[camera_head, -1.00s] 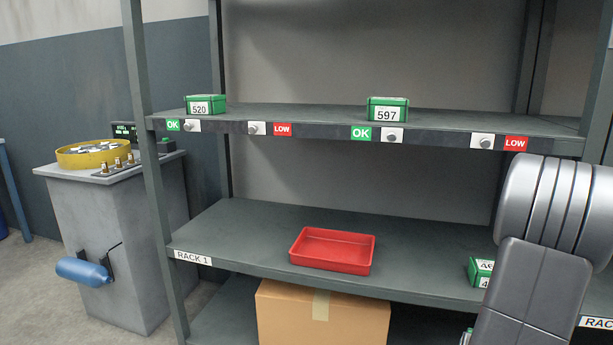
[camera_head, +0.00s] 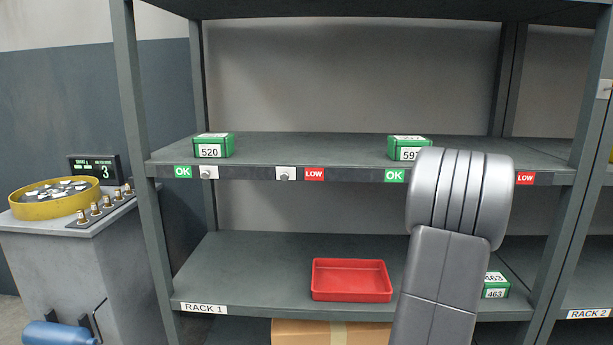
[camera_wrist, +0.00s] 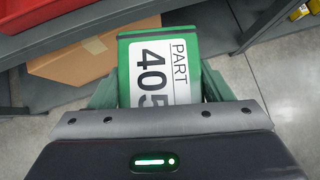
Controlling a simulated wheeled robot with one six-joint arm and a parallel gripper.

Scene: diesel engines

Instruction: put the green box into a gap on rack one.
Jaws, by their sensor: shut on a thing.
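The green box (camera_wrist: 125,75) with a white label reading PART 405 is held in my gripper (camera_wrist: 160,88), whose fingers show on either side of it in the wrist view. The gripper and this box are not visible in the head view. Rack one (camera_head: 250,172) has a shelf with green box 520 (camera_head: 214,147) at the left and green box 597 (camera_head: 405,147) further right. The shelf between them is bare above a red LOW tag (camera_head: 314,174). Right of 597, another LOW tag (camera_head: 525,178) shows; my arm partly hides that stretch.
A red tray (camera_head: 350,280) and green box 463 (camera_head: 495,286) are on the lower shelf. A cardboard box (camera_head: 300,334) stands below. A grey pedestal (camera_head: 70,265) with a yellow dish (camera_head: 52,203) stands left of the rack. The rack's uprights bound the shelf.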

